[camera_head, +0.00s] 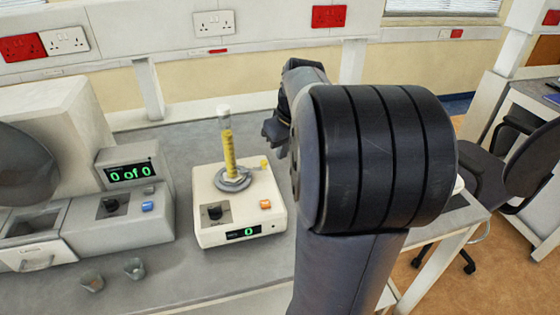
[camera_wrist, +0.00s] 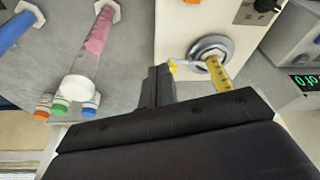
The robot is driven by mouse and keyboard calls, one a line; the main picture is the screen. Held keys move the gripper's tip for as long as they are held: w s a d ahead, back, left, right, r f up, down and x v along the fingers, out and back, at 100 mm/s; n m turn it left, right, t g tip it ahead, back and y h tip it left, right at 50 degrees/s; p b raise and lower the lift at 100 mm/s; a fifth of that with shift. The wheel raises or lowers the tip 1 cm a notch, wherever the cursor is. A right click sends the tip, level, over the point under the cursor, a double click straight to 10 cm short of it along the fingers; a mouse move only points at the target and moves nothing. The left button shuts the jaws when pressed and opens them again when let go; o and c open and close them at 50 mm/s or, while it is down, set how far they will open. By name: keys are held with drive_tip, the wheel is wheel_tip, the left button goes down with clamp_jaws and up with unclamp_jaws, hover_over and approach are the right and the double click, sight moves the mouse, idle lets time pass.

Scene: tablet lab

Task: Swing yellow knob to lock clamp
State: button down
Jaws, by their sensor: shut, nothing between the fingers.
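The yellow knob (camera_head: 264,163) sits on a short lever beside the grey ring clamp (camera_head: 233,180) on top of a cream tester (camera_head: 240,215). A clear cylinder with yellow powder (camera_head: 229,150) stands upright in the ring. In the wrist view the knob (camera_wrist: 173,66) is right beside my fingertips, and the ring (camera_wrist: 210,47) lies just past it. My gripper (camera_head: 273,130) is shut and empty, above and behind the knob in the head view. It also shows in the wrist view (camera_wrist: 160,72). I cannot tell whether a finger touches the knob.
A grey machine reading "0 of 0" (camera_head: 132,173) stands left of the tester, with two small cups (camera_head: 134,268) in front. The wrist view shows a pink-filled cylinder (camera_wrist: 97,32), a blue one (camera_wrist: 14,30) and capped bottles (camera_wrist: 60,105). My arm hides the bench on the right.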

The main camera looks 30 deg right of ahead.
drive_tip(key=v, duration=0.4)
drive_tip(key=shift+s+d+r, duration=0.15)
drive_tip(key=shift+d+r, duration=0.1)
drive_tip(key=shift+d, duration=0.05)
drive_tip(key=shift+f, duration=0.1)
